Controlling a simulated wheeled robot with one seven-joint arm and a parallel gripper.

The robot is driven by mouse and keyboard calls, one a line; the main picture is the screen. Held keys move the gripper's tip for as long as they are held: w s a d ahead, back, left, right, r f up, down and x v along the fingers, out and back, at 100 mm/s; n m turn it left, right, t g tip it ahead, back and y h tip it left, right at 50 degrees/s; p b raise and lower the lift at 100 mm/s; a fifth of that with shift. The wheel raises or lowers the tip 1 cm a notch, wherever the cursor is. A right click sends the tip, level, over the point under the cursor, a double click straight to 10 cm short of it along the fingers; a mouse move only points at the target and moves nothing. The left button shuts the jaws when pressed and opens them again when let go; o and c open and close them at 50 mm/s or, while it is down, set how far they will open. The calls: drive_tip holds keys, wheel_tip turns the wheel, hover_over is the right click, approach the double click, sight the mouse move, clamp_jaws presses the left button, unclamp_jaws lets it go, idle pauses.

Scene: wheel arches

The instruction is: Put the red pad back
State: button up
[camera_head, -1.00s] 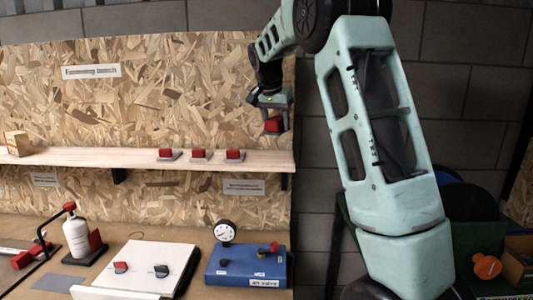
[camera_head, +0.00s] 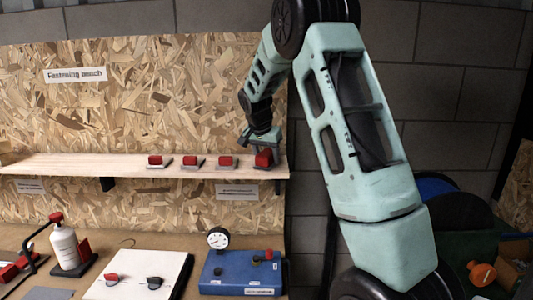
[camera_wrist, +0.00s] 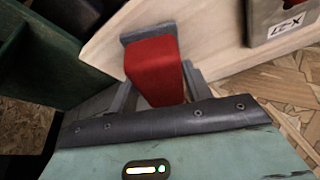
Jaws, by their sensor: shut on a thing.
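My gripper (camera_head: 262,142) is shut on a red pad (camera_head: 264,157) at the right end of the wooden shelf (camera_head: 100,168). The pad is low, at shelf height; I cannot tell whether it rests on the shelf. In the wrist view, the red pad (camera_wrist: 155,70) sits between the two grey fingers, over the pale wood (camera_wrist: 215,60). A grey edge (camera_wrist: 148,33) shows just beyond the pad. Three similar red pads, on grey bases, stand in a row to the left: one (camera_head: 155,160), another (camera_head: 190,161) and the nearest (camera_head: 225,161).
A chipboard wall (camera_head: 150,100) rises behind the shelf. On the bench below are a blue box with a gauge (camera_head: 240,272), a white board (camera_head: 140,275) and a white bottle with a red top (camera_head: 65,245). A dark green bin (camera_wrist: 40,60) is beside the shelf end.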

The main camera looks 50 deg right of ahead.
drive_tip(key=o, duration=0.5)
drive_tip(key=shift+f, duration=0.15)
drive_tip(key=o, duration=0.4)
drive_tip(key=shift+o, duration=0.2)
